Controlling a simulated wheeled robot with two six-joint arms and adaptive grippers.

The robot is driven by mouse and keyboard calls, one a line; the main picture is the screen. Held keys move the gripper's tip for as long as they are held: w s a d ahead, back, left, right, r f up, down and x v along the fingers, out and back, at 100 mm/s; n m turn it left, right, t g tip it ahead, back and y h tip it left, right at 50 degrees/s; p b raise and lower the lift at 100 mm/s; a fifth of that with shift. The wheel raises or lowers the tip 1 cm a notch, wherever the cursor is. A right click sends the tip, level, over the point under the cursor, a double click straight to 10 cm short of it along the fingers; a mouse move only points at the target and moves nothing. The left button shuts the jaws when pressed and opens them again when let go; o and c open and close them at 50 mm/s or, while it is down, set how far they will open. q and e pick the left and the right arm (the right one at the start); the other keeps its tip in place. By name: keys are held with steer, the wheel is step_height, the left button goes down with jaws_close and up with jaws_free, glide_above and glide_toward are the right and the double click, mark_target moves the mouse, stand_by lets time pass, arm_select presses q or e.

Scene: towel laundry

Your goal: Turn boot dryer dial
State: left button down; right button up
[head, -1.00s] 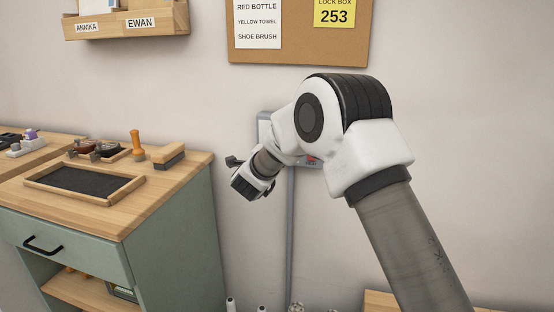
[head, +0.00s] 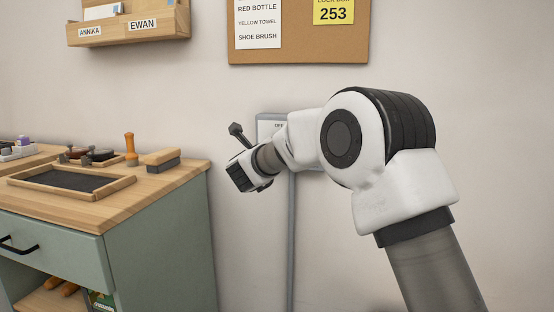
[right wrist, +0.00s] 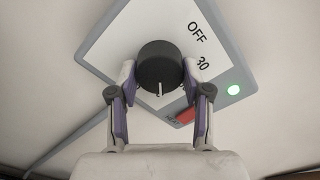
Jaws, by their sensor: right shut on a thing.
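The boot dryer dial (right wrist: 158,66) is a round black knob with a white line, on a white panel with a grey rim. In the right wrist view, the line points toward the bottom of the picture, and "OFF" and "30" are printed to the dial's right. My right gripper (right wrist: 160,80) has its two fingers on either side of the dial, shut on it. In the head view, the grey dryer panel (head: 268,120) is on the wall, mostly behind my right arm. The dial and fingertips are hidden there. My left gripper is not in view.
A green cabinet (head: 160,250) with a wooden top, tray (head: 125,182) and brush (head: 162,159) stands at left. A cork board (head: 300,52) hangs above.

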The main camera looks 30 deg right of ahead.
steer(key=shift+f+m+b, duration=0.1)
steer(key=shift+m+b, duration=0.35)
steer(key=shift+m, duration=0.05)
steer(key=o, duration=1.2)
steer(key=shift+c, duration=0.2)
steer(key=v, duration=1.2)
steer(key=shift+d, duration=0.1)
